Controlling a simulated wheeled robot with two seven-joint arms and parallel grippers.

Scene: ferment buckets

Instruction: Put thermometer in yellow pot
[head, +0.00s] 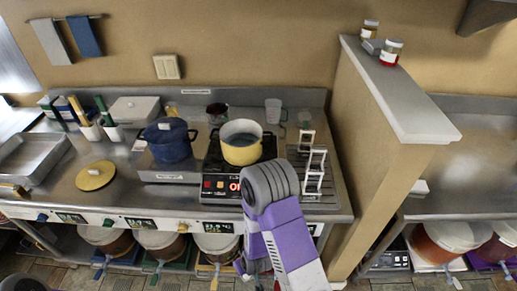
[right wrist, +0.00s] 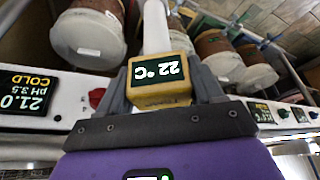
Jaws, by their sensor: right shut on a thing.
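The yellow pot (head: 241,153) stands without a lid on a black burner with a red display in the head view. Liquid shows inside it. In the right wrist view, my right gripper (right wrist: 162,78) is shut on the thermometer (right wrist: 160,97), a yellow block with a "22 °C" display and a pale stem pointing away. The gripper is low, by the counter's front panel and in front of the shelf buckets, apart from the pot. In the head view my purple right arm covers the area in front of the pot; the thermometer cannot be made out there. My left gripper is out of view.
A blue lidded pot (head: 170,149) stands left of the yellow pot. A yellow lid (head: 95,176) lies on the counter further left. White racks (head: 315,168) stand to the right, before a partition wall (head: 375,130). Lidded buckets (head: 215,243) sit on the lower shelf.

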